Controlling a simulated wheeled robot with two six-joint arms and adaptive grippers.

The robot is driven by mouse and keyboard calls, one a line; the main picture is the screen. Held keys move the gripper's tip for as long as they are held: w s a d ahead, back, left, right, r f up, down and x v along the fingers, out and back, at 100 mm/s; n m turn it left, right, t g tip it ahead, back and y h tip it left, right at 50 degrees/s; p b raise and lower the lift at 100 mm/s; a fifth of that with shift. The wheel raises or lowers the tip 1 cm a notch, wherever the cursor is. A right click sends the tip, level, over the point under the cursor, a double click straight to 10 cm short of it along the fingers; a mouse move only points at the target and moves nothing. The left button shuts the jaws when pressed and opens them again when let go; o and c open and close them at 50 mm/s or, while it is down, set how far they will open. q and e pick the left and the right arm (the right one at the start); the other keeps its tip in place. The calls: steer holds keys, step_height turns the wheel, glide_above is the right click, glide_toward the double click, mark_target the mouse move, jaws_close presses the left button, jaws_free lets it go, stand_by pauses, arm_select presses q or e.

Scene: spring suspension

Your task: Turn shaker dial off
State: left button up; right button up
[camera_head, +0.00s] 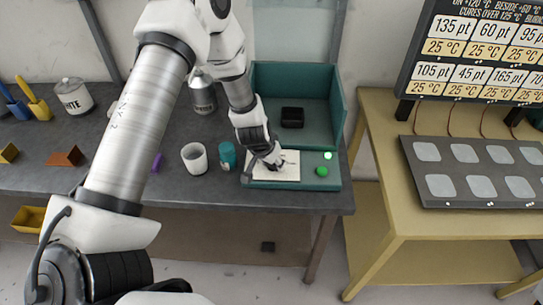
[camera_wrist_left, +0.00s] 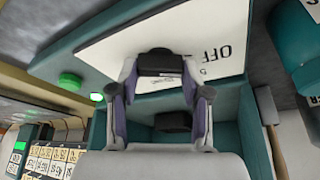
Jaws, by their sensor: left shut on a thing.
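The shaker is a teal open-topped housing (camera_head: 335,105) with a white dial plate (camera_head: 290,172) on its front ledge. In the left wrist view the plate (camera_wrist_left: 120,45) carries the printed word "OFF" near its right edge. My left gripper (camera_head: 274,164) is down at the plate. In the wrist view its two fingers (camera_wrist_left: 160,74) are closed around a dark dial (camera_wrist_left: 160,60). The dial's pointer direction is mostly hidden by the fingers. My right gripper is not in view.
A green button (camera_head: 322,171) and a lit green lamp (camera_head: 328,156) sit right of the plate. A dark block (camera_head: 292,117) stands inside the housing. A teal jar (camera_head: 228,156) and a white cup (camera_head: 195,158) stand close left. A yellow table (camera_head: 380,125) is at right.

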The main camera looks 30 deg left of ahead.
arm_select(q)
steer(key=shift+n+p, duration=0.3)
steer(key=shift+n, duration=0.2)
steer(key=shift+f, duration=0.1)
steer(key=o, duration=1.2)
steer(key=shift+c, duration=0.2)
steer(key=v, duration=1.2)
steer(key=shift+d, duration=0.3)
steer(key=shift+w, duration=0.15)
